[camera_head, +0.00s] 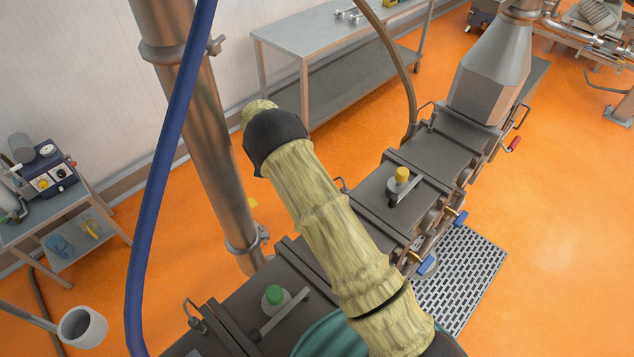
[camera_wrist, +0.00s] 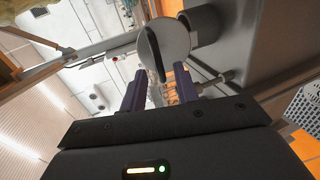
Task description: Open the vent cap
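In the wrist view, a round light grey disc (camera_wrist: 176,42) with a dark bar across its face sits just beyond my fingertips; it looks like the vent cap, but I cannot be sure. My gripper (camera_wrist: 160,72) is open, with its two dark purple fingers apart, one towards each side of the disc's lower part. Nothing is held between them. I cannot tell whether the fingers touch the disc. In the head view, my sleeved arm crosses the middle, and my gripper and the disc cannot be made out.
The long dark machine (camera_head: 385,200) carries a yellow knob (camera_head: 402,175) and a green knob (camera_head: 273,295) on its covers. A blue hose (camera_head: 165,170) and a steel column (camera_head: 215,150) stand left. A grey bench (camera_head: 320,35) is behind. Orange floor is clear at right.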

